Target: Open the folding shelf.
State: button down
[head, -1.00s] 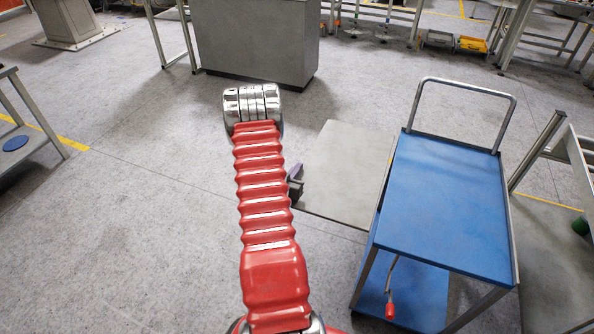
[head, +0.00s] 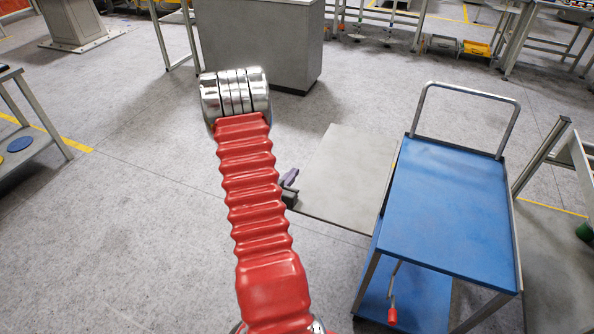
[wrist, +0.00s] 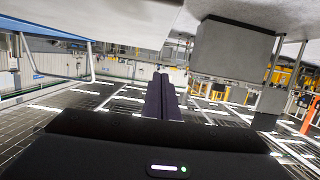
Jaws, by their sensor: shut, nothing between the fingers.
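A flat grey panel (head: 345,178), which looks like the folding shelf, lies about level along the left side of the blue trolley (head: 445,205). A lever with a red grip (head: 392,315) hangs at the trolley's near end. My gripper (head: 290,178) is at the panel's left edge, partly hidden behind my red arm. In the wrist view its dark purple fingers (wrist: 162,97) are together and empty. That view looks upside down; a pale surface (wrist: 100,12), probably the panel, fills its top left close to the fingers. I cannot tell whether they touch.
A grey cabinet (head: 262,45) stands beyond my arm. A workbench frame (head: 545,155) is close to the trolley's right, and a table (head: 28,120) is at the far left. The floor left of my arm is clear.

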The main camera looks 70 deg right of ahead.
jog(key=shift+v, duration=1.45)
